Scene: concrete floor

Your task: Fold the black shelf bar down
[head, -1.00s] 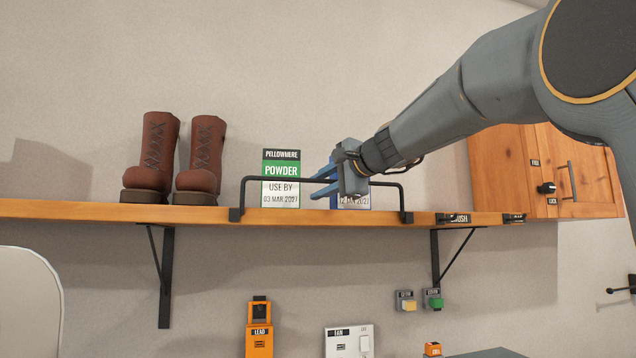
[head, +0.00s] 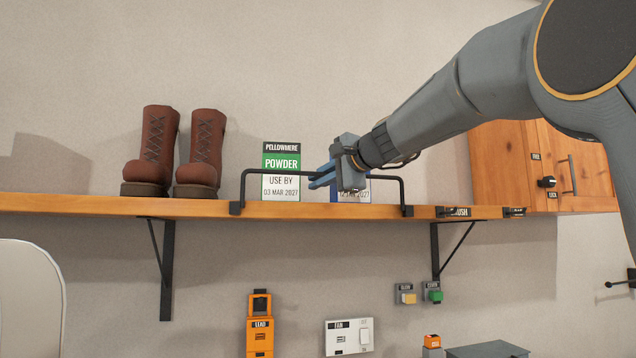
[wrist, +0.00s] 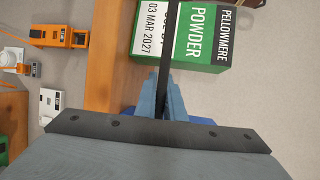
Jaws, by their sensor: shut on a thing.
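The black shelf bar (head: 258,171) stands raised along the front edge of the wooden shelf (head: 280,210), its two ends on black brackets. My gripper (head: 319,179) is at the bar's top rail, right of its middle, with its blue fingers close together. In the wrist view the bar (wrist: 164,50) runs in between the fingertips (wrist: 163,95), which are shut on it. The fingers and wrist hide part of the rail in the head view.
A green and white powder box (head: 281,180) stands behind the bar. A blue box (head: 355,192) behind my gripper is partly hidden. Brown boots (head: 203,155) stand at left. A wooden cabinet (head: 510,165) is at right. Wall switches (head: 349,337) sit below the shelf.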

